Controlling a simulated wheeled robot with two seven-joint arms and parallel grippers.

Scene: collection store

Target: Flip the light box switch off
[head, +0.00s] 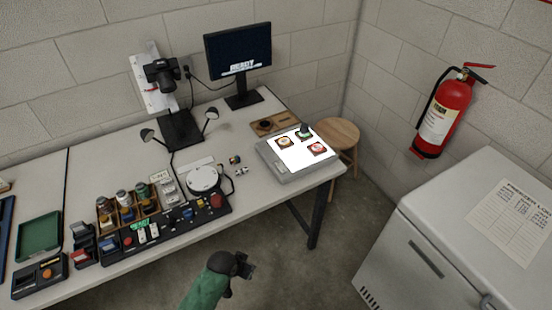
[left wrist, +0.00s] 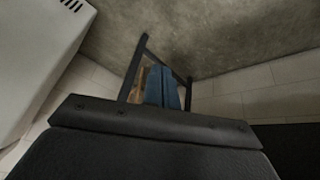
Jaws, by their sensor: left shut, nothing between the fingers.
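The light box (head: 275,167) sits at the right end of the table in the head view. Its top panel glows bright white, with several small mounted items and a dark upright piece on it. Its switch is too small to make out. My left gripper (head: 248,270), on a green arm, is in front of the table, lower in the picture than the light box and apart from it. In the left wrist view its blue fingers (left wrist: 162,90) are together with nothing between them. My right gripper is in neither view.
The table's (head: 258,204) front edge lies between my left gripper and the light box. A control panel (head: 170,223) stands left along that edge. A wooden stool (head: 340,134) is behind the table's right end. A white freezer (head: 400,250) stands right, with open floor between.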

